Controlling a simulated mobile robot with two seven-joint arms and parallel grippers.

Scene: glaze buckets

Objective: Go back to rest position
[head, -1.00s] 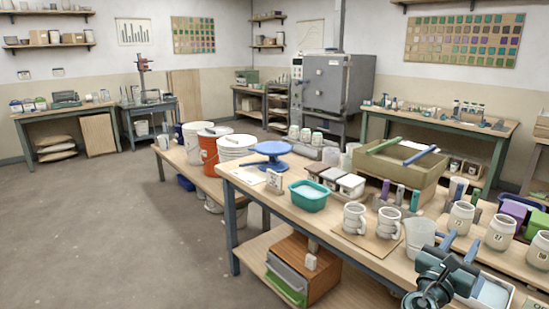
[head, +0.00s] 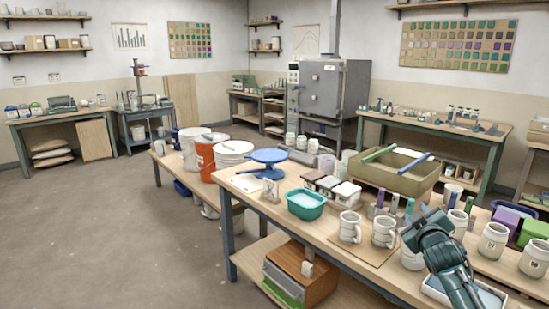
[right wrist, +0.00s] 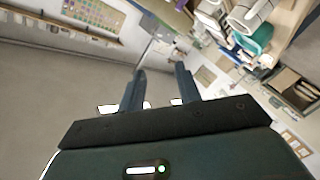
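My right gripper (head: 422,226) shows at the lower right of the head view, above the near end of the long wooden worktable (head: 340,243). In the right wrist view its two fingers (right wrist: 160,80) stand apart with nothing between them. The right wrist view is tilted and shows floor, wall and the table's things off to the upper right. The right arm hides part of a white tray (head: 490,298) and a clear beaker. My left gripper is not in view.
White mugs (head: 350,227), a teal tub (head: 305,204), a blue turntable (head: 269,160) and an olive box (head: 400,178) stand on the worktable. Jars (head: 493,240) stand to the right of my arm. Buckets (head: 208,160) stand on a lower bench. The floor at left is clear.

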